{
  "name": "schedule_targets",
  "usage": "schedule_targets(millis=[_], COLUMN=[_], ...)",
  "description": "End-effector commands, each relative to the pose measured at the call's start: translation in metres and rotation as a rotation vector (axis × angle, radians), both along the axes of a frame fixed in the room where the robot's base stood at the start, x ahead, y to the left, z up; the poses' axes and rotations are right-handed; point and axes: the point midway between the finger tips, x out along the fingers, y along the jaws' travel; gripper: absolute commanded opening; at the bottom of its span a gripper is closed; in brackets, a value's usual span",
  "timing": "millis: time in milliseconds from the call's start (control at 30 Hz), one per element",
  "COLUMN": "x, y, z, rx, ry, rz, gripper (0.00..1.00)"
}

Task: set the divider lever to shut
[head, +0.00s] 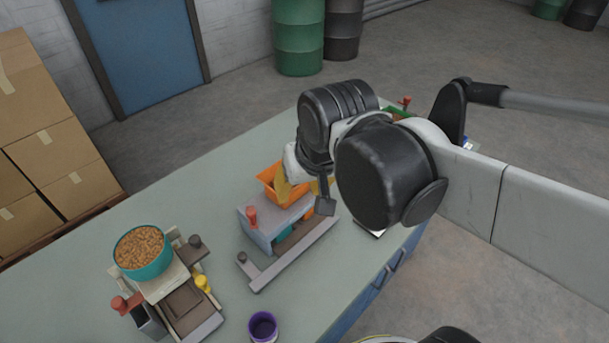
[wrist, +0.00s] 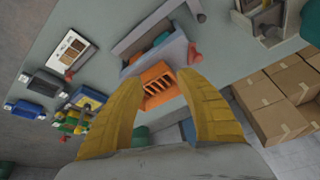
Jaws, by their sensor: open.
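The grey filler unit (head: 262,236) stands on the bench with an orange slotted tray (head: 268,178) behind it. It carries a red knob (head: 251,214), and a grey bar with a dark knob (head: 241,257) lies along its front. I cannot tell which part is the divider lever. My gripper (head: 305,186) is above the orange tray, partly hidden by my own wrist. In the wrist view its yellow fingers (wrist: 158,78) are spread and empty, with the orange tray (wrist: 160,90) below them. The red knob (wrist: 195,54) shows just beyond the right fingertip, apart from it.
A teal bowl of grain (head: 142,250) sits on a scale-like unit at the left, with red, dark and yellow knobs near it. A purple cup (head: 263,326) stands near the front edge. Cardboard boxes (head: 50,150) are stacked at the left. The bench between the units is clear.

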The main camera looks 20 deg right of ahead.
Motion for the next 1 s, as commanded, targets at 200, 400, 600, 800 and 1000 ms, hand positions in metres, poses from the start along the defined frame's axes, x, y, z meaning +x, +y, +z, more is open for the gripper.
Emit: schedule_targets(millis=[200, 400, 600, 800, 1000], x=[-0.022, -0.034, -0.038, -0.038, -0.038], y=[-0.021, -0.033, -0.037, -0.037, -0.037], z=[-0.017, -0.027, -0.031, -0.03, -0.03], rx=[-0.025, -0.048, -0.059, -0.06, -0.06], ry=[-0.105, -0.173, -0.201, -0.204, -0.203], rz=[0.011, 0.019, 0.022, 0.023, 0.023], gripper=[0.43, 0.43, 0.43, 0.43, 0.43])
